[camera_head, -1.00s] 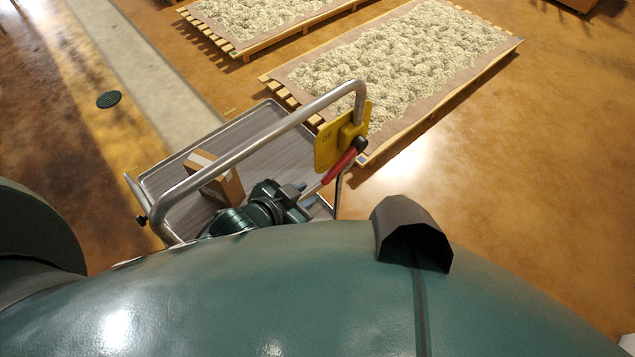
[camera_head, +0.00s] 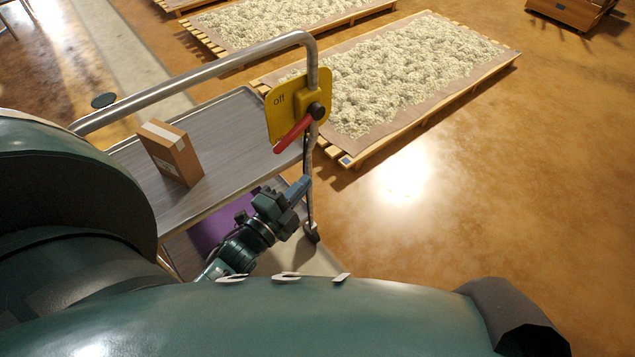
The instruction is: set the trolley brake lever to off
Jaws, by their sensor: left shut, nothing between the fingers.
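The trolley brake lever (camera_head: 293,133) is a red handle on a dark pivot, mounted on a yellow plate (camera_head: 283,98) at the trolley's handle post. It slants down and left from the pivot. My right gripper is not in view.
The trolley (camera_head: 222,150) has a grey upper deck with a cardboard box (camera_head: 172,153) on it and a bent metal handle rail (camera_head: 200,76) above. A purple thing (camera_head: 213,230) shows below the deck. Slatted pallets (camera_head: 480,78) with pale lumpy material lie behind. Floor at right is clear.

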